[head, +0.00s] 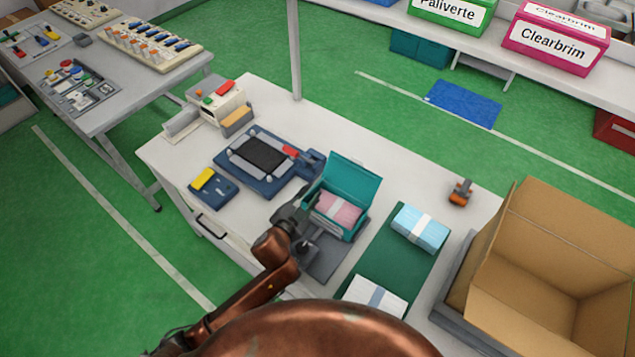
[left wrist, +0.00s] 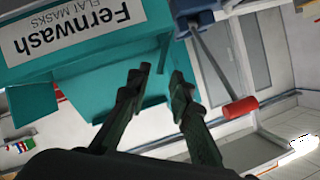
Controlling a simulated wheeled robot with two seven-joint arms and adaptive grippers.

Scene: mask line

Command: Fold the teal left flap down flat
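A teal box (head: 348,228) stands on the white table with its large back lid (head: 352,177) raised. A pink mask bundle (head: 338,208) with a white band lies inside. My left gripper (head: 292,215) is at the box's left side. In the left wrist view the box shows its white "Fernwash" label (left wrist: 70,28), and a teal flap (left wrist: 105,88) sticks out beside the fingers. My left gripper (left wrist: 160,73) is open, its fingertips apart with nothing held between them. Whether a finger touches the flap I cannot tell. In the head view my gripper partly hides the left flap. My right gripper is not in view.
A dark blue press (head: 262,155) and a small blue box (head: 213,188) stand left of the teal box. A green mat (head: 385,258) with blue and white bundles lies right. A large open carton (head: 550,265) is at far right. A red-handled lever (left wrist: 238,107) shows near my fingers.

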